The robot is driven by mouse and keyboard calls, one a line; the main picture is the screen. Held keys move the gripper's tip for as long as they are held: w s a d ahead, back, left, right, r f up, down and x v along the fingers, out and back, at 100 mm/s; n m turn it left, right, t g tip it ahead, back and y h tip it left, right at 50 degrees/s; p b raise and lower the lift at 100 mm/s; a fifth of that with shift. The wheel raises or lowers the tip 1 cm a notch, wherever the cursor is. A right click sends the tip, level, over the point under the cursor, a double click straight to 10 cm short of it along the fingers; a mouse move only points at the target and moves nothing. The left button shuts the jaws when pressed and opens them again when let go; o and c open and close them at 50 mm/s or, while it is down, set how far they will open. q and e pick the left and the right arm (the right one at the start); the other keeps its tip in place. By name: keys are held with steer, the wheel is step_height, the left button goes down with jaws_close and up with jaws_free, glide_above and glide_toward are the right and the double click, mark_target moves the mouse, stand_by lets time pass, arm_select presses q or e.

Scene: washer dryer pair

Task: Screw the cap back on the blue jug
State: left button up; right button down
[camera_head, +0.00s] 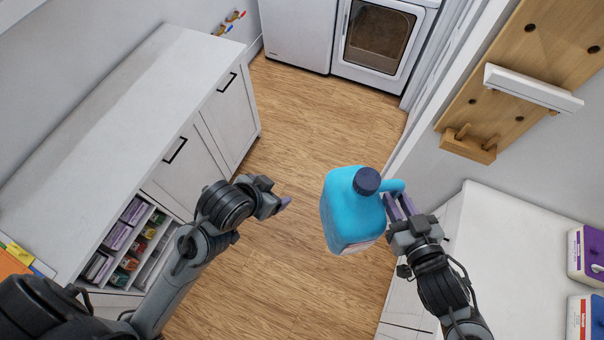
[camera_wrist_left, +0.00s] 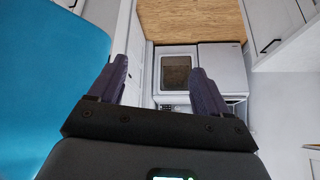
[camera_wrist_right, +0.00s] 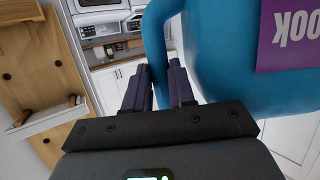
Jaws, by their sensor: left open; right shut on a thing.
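The blue jug (camera_head: 345,212) is held up in the middle of the head view, slightly tilted. Its dark blue cap (camera_head: 367,181) sits on the neck; I cannot tell how tight it is. My right gripper (camera_head: 397,205) is shut on the jug's handle, which passes between its fingers in the right wrist view (camera_wrist_right: 155,45). My left gripper (camera_head: 287,202) is open and empty, left of the jug and apart from it. The jug's side fills the left of the left wrist view (camera_wrist_left: 45,75). The cap is not visible in either wrist view.
A white cabinet (camera_head: 165,85) with cubbies stands at left. A white counter (camera_head: 515,250) with boxes (camera_head: 590,255) is at right, below a wooden peg shelf (camera_head: 530,70). A washer or dryer (camera_head: 377,38) stands at the far end. The wooden floor between is clear.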

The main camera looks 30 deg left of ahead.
arm_select(q)
steer(key=s+f+g, duration=0.3)
steer(key=s+f, duration=0.5)
steer(key=s, duration=0.2)
steer(key=shift+a+f, duration=0.25)
steer(key=shift+a, duration=0.05)
